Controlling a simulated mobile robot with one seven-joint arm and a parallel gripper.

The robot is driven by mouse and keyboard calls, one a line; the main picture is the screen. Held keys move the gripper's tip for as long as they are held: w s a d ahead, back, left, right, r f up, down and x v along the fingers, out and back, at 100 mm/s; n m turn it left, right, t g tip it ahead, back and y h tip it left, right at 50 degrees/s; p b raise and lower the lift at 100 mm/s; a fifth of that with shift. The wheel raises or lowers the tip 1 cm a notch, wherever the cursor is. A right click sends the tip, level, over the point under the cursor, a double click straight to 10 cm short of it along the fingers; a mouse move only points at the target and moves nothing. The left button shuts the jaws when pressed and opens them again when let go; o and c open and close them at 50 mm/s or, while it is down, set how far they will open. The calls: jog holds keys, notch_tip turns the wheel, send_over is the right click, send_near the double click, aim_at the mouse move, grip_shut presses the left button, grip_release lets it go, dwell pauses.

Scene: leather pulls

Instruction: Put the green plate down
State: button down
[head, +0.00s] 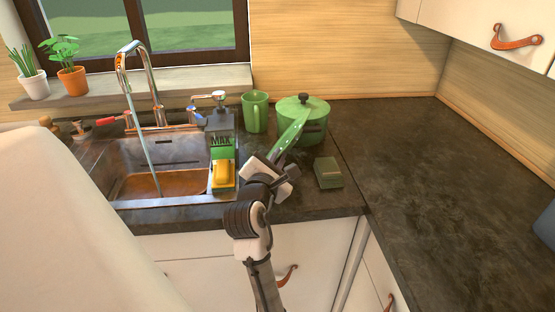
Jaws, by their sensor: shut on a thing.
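The green plate (291,134) shows almost edge-on in the head view, tilted with its upper end leaning right. My gripper (274,168) is shut on its lower end, near the front of the counter to the right of the sink. The plate overlaps the green pot in the picture; I cannot tell whether they touch. My gripper hides the plate's lower end, and its fingertips are hard to make out.
The lidded green pot (316,109) and a green mug (254,112) stand behind. A small dark green block (328,173) lies right of my gripper. A sponge holder with a yellow sponge (223,174) stands by the sink (120,160). The right counter (430,180) is largely clear.

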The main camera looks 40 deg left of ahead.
jog(key=shift+f, duration=0.2)
jog(key=shift+f, duration=0.1)
jog(key=c, duration=1.6)
grip_release()
